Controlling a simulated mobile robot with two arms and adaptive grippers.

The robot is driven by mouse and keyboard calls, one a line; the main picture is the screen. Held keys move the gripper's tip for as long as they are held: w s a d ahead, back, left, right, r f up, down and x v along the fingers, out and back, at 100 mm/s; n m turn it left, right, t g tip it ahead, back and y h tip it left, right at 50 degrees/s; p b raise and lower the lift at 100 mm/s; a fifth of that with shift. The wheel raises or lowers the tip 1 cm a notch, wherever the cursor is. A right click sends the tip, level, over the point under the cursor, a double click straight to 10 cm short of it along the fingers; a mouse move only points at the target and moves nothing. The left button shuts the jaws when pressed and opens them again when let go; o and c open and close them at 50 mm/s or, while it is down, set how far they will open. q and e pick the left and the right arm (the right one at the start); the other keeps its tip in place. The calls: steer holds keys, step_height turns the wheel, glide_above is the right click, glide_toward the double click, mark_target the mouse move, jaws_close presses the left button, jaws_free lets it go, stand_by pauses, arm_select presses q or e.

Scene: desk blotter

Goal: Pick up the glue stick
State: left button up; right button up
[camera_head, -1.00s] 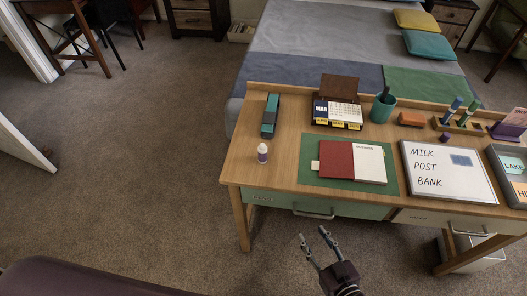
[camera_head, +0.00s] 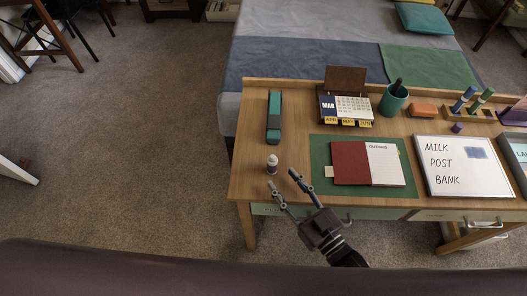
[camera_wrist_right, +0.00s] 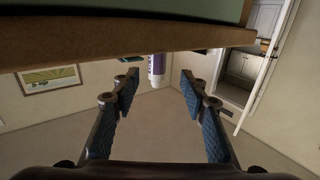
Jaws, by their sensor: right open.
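The glue stick (camera_head: 272,164) is a small upright white tube with a purple label. It stands near the front left of the desk (camera_head: 250,165), left of the green blotter. In the right wrist view the glue stick (camera_wrist_right: 156,68) shows beyond and between the open fingers, partly cut off by the desk edge. My right gripper (camera_head: 283,183) is open and empty at the desk's front edge, its fingertips just in front of the glue stick and apart from it. It also shows in the wrist view (camera_wrist_right: 160,85). My left gripper is not in view.
A teal stapler (camera_head: 274,117) lies behind the glue stick. The green blotter (camera_head: 320,155) with an open red notebook (camera_head: 351,163) is to the right. The desk left of the glue stick is clear.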

mark_target(275, 168)
steer(key=x, duration=0.3)
steer(key=shift+w+r+p, duration=0.15)
steer(key=shift+w+p, duration=0.2)
steer(key=shift+p, duration=0.05)
steer(key=x, duration=0.2)
steer(key=shift+w+a+f, duration=0.15)
steer(key=shift+w+f, duration=0.1)
steer(key=shift+w, duration=0.05)
steer(key=shift+w+a, duration=0.2)
steer(key=shift+w, duration=0.05)
steer(key=c, duration=1)
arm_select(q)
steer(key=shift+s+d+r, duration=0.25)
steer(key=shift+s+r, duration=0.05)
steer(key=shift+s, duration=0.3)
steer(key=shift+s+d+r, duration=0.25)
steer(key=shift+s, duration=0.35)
arm_select(e)
steer(key=shift+c, duration=0.2)
